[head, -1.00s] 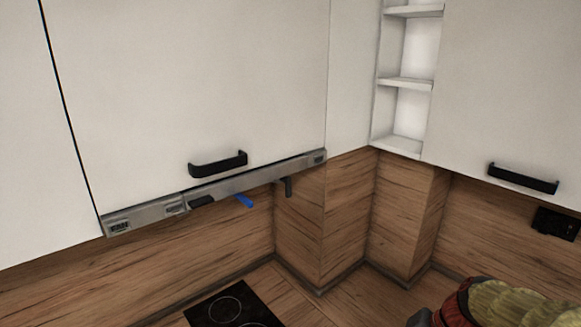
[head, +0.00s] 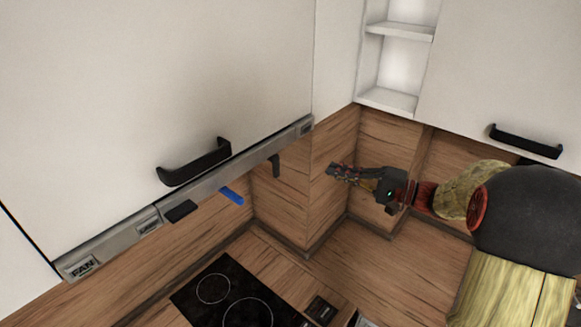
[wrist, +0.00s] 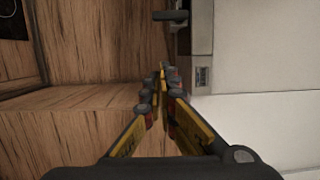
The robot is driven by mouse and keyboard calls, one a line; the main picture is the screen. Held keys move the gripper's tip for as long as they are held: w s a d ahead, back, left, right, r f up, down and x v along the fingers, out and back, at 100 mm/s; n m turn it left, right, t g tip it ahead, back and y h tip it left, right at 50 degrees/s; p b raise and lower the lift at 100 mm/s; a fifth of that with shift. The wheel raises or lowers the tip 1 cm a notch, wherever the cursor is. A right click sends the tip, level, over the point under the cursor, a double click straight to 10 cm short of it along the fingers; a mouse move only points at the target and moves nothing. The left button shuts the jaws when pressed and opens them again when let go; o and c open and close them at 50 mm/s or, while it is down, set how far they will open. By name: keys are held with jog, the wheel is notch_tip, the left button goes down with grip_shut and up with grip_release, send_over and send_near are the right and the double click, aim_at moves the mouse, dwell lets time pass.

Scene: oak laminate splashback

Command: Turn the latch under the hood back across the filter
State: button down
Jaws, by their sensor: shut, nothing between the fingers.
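The hood (head: 195,188) is a thin metal strip under the white cabinet. Below it hang a blue lever (head: 231,195), a black block (head: 180,211) and a dark grey bent piece (head: 274,165) near its right end. I cannot tell for certain which is the latch; the filter is hidden under the hood. My gripper (head: 332,170) is shut and empty, right of the hood and apart from it, pointing left. In the wrist view my gripper (wrist: 162,72) has its fingertips together near the hood's labelled end (wrist: 202,77); a dark piece (wrist: 170,15) sticks out beyond.
A black cabinet handle (head: 195,162) sits just above the hood. A wood-clad corner column (head: 330,195) stands close behind my gripper. A black hob (head: 230,290) lies below. Open white shelves (head: 398,65) are above.

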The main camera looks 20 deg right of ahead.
aim_at(273, 165)
dwell(0.3)
jog(key=w+a+p, duration=0.4)
jog(key=a, duration=0.7)
jog(key=shift+w, duration=0.35)
jog(key=shift+s, duration=0.1)
jog(key=shift+f, duration=0.2)
jog(key=shift+s+m+b, duration=0.1)
jog(key=shift+m+b, duration=0.25)
jog(key=shift+m, duration=0.05)
